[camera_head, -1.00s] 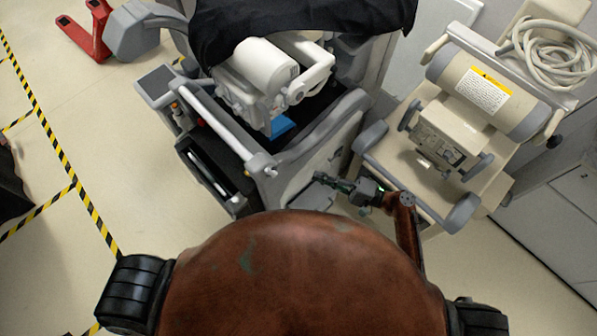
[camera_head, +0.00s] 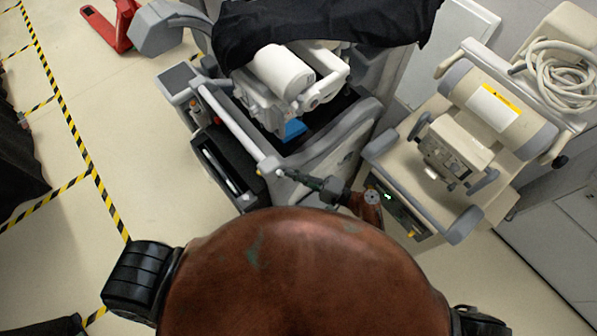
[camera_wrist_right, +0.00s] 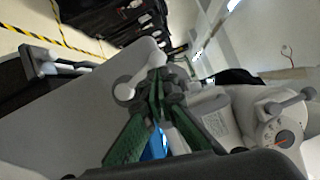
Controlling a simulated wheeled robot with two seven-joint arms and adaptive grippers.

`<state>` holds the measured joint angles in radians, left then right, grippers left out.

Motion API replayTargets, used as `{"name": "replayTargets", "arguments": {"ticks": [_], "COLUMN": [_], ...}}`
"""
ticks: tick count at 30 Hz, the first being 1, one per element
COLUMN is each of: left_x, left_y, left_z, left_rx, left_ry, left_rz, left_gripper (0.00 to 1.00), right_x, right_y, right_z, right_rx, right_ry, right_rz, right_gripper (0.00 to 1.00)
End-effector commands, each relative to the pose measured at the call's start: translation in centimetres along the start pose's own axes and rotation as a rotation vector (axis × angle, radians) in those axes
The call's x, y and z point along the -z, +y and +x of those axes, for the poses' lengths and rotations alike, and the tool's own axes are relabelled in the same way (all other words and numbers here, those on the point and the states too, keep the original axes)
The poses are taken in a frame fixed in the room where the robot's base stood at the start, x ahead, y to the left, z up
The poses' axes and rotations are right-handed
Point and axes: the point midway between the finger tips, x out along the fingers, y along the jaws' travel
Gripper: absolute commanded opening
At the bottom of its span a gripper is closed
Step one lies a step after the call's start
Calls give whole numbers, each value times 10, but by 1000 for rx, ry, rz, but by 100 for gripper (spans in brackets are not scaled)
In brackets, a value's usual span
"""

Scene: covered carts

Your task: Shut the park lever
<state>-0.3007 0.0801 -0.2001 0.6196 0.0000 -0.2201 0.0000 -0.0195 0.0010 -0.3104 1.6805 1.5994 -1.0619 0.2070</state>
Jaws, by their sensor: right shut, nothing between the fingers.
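The covered cart (camera_head: 330,140) stands ahead of me, grey and white, with its black cover (camera_head: 320,25) over the far end. A pale rail on it ends in a white rounded knob (camera_head: 269,165). In the right wrist view a white lever-like piece with rounded ends (camera_wrist_right: 140,68) lies just left of the fingertips. I cannot tell for sure whether this is the park lever. My right gripper (camera_head: 284,173) is shut and empty beside the knob; contact is unclear. It also shows in the right wrist view (camera_wrist_right: 158,78). My left gripper is not in view.
A beige machine (camera_head: 455,150) with a coiled cable (camera_head: 555,65) stands close on the right. A red pallet jack (camera_head: 110,25) is at the far left. The floor left of the cart is clear, with yellow-black tape (camera_head: 75,140). A dial (camera_wrist_right: 282,138) shows at right in the wrist view.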

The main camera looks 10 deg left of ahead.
Motion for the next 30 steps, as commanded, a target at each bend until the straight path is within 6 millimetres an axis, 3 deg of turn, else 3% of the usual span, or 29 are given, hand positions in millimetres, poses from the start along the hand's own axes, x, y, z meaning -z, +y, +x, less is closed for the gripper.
{"name": "replayTargets", "arguments": {"ticks": [30], "left_x": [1], "left_y": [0], "left_z": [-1], "left_rx": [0], "left_ry": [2], "left_rz": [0], "left_gripper": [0], "right_x": [-4], "right_y": [0], "right_z": [3], "right_rx": [-56], "right_ry": [0], "right_rz": [-112], "right_gripper": [0]}}
